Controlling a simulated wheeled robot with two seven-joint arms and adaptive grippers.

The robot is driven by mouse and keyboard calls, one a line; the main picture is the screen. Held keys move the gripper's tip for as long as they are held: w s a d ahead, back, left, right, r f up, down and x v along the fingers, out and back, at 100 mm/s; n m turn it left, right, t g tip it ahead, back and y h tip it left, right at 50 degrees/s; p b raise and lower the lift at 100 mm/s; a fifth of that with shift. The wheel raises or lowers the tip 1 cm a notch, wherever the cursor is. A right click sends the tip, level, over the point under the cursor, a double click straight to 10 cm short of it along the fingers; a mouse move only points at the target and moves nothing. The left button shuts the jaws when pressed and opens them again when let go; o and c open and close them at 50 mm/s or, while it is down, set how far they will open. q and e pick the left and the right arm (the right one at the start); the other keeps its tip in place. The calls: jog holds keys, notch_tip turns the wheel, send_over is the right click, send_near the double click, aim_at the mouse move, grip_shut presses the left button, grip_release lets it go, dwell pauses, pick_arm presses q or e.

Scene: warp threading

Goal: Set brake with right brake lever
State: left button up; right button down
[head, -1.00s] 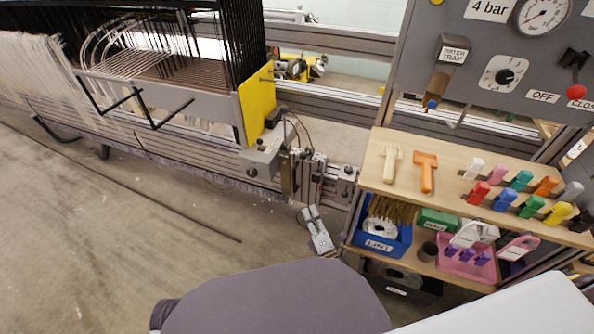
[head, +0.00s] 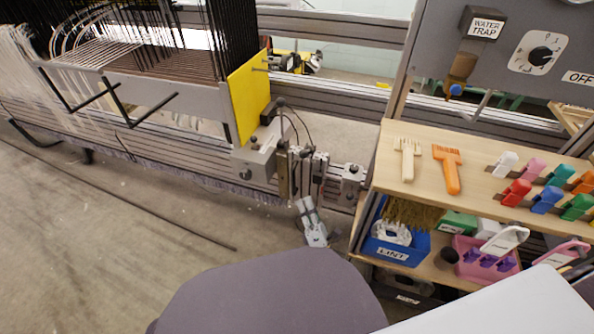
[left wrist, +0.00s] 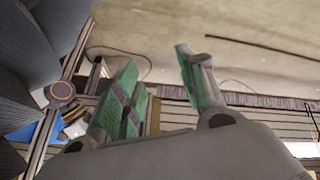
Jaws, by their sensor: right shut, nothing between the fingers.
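Several upright metal parts (head: 308,168) stand at the right end of the loom beam, beside a grey box. I cannot tell which is the right brake lever. My right gripper (head: 302,206) is the grey jaw just below these parts in the head view. It is shut and empty. Its tips are close under the parts, and I cannot tell whether they touch. My left gripper (left wrist: 160,85) shows in the left wrist view. Its green-padded fingers are wide apart with nothing between them.
A wooden shelf (head: 480,206) with combs and coloured clips stands to the right of the beam end. A blue bin (head: 400,251) sits below. A grey control panel (head: 540,85) hangs above. The yellow plate (head: 248,97) is left. Open floor (head: 120,255) lies at left.

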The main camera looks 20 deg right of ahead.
aim_at(307, 152)
pick_arm(q)
jog(key=shift+n+t+h, duration=0.3)
jog(key=shift+t, duration=0.2)
jog(key=shift+w+d+f+b, duration=0.2)
jog(key=shift+f+b, duration=0.3)
jog(key=shift+f, duration=0.25)
jog(key=shift+w+d+f+b, duration=0.1)
jog(key=shift+w+f+b, duration=0.15)
jog(key=shift+f+b, duration=0.4)
jog(key=shift+w+d+f+b, duration=0.2)
jog(key=shift+f+b, duration=0.15)
jog(key=shift+f, duration=0.5)
pick_arm(e)
jog(key=shift+w+f+n+t, duration=0.15)
jog(key=shift+w+f, duration=0.1)
jog(key=shift+f, duration=0.4)
jog(key=shift+w+f+n+t, duration=0.15)
jog(key=shift+w+f, duration=0.05)
jog(key=shift+f, duration=0.4)
jog(key=shift+w+a+r+y, duration=0.1)
jog(key=shift+y, duration=0.2)
